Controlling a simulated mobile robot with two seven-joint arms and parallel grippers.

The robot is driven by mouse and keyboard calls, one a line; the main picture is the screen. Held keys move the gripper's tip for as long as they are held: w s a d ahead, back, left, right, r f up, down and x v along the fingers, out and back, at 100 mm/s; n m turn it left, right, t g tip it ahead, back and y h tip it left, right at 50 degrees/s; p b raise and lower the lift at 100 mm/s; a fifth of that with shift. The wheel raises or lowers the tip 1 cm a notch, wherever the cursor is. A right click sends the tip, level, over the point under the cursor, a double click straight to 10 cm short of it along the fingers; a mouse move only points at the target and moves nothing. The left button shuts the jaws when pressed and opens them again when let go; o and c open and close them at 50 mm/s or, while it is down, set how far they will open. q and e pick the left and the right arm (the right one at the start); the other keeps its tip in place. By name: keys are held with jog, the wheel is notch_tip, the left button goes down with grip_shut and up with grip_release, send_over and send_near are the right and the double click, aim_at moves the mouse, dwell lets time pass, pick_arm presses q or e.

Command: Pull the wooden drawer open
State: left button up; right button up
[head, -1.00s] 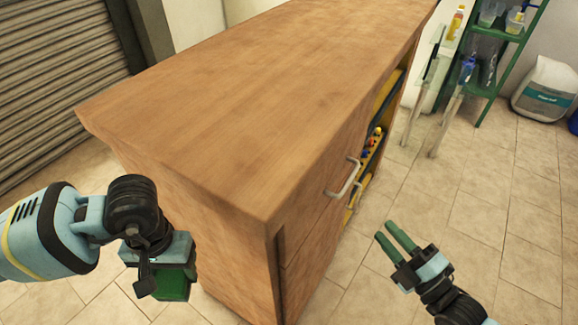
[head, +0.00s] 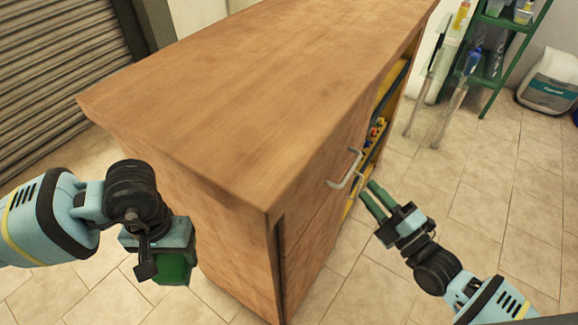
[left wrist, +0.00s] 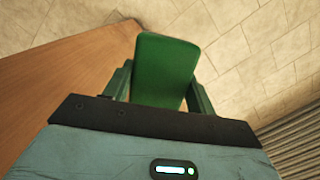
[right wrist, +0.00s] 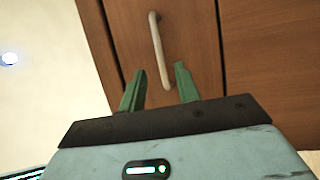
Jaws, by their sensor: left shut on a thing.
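The wooden drawer front (head: 322,185) is on the right-hand face of the wooden cabinet and looks closed. Its pale metal handle (head: 345,168) is a bar; in the right wrist view the handle (right wrist: 159,50) stands just beyond my right fingertips, roughly between them. My right gripper (head: 372,191) is open and empty, pointing at the handle and apart from it. It also shows in the right wrist view (right wrist: 157,84). My left gripper (head: 172,262) is shut on a green object (left wrist: 165,70) beside the cabinet's near end; what the object is, I cannot tell.
The cabinet top (head: 250,90) is bare. Open shelves (head: 380,125) with small colourful items lie beyond the drawer. A green rack (head: 500,50) and a white bag (head: 549,82) stand at the back right. The tiled floor (head: 490,220) on the right is clear.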

jog(key=x, duration=0.6)
jog(key=shift+w+a, duration=0.1)
jog(key=shift+c, duration=0.2)
grip_shut()
